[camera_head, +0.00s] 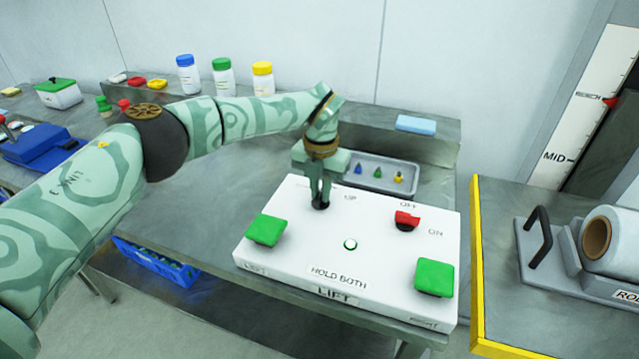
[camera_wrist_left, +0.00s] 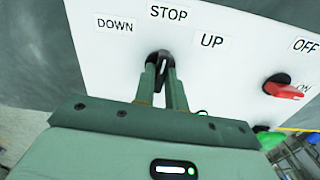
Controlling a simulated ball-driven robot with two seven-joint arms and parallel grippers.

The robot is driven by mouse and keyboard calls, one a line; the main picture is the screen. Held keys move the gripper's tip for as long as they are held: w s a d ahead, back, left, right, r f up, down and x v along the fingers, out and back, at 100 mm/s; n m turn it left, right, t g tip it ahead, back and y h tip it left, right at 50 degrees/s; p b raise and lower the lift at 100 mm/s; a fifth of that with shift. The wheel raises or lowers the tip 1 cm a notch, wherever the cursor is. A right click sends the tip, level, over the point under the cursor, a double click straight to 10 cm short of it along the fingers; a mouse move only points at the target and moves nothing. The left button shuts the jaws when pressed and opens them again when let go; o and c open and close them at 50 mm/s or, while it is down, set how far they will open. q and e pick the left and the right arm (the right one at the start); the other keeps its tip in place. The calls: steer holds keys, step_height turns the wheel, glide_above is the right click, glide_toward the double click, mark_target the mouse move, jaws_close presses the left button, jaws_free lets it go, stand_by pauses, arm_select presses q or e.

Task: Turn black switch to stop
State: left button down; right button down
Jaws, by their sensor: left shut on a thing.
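The white control box (camera_head: 300,225) sits on the grey bench. Its black switch (camera_head: 321,205) is at the box's far left part, mostly covered by my left gripper (camera_head: 320,196). In the left wrist view my left gripper (camera_wrist_left: 162,80) is shut on the black switch (camera_wrist_left: 158,57), with a finger on each side. The labels DOWN, STOP (camera_wrist_left: 168,12) and UP lie in an arc beyond it. The switch's white mark points roughly towards STOP; the fingers partly hide it, so its exact setting is unclear. My right gripper is in neither view.
A red OFF/ON switch (camera_head: 406,219) and two green buttons, left (camera_head: 266,230) and right (camera_head: 435,277), stand up from the box. A grey tray (camera_head: 385,172) with small coloured pieces lies behind it. A yellow-edged table (camera_head: 477,260) stands at the right.

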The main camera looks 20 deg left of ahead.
mark_target(320, 193)
arm_select(q)
steer(key=shift+r+n, duration=0.1)
steer(key=shift+n, duration=0.3)
steer(key=c, duration=1.4)
jaws_free()
steer(key=shift+c, duration=0.2)
step_height(320, 193, up, 16)
steer(key=p, duration=0.3)
steer(key=shift+p, duration=0.3)
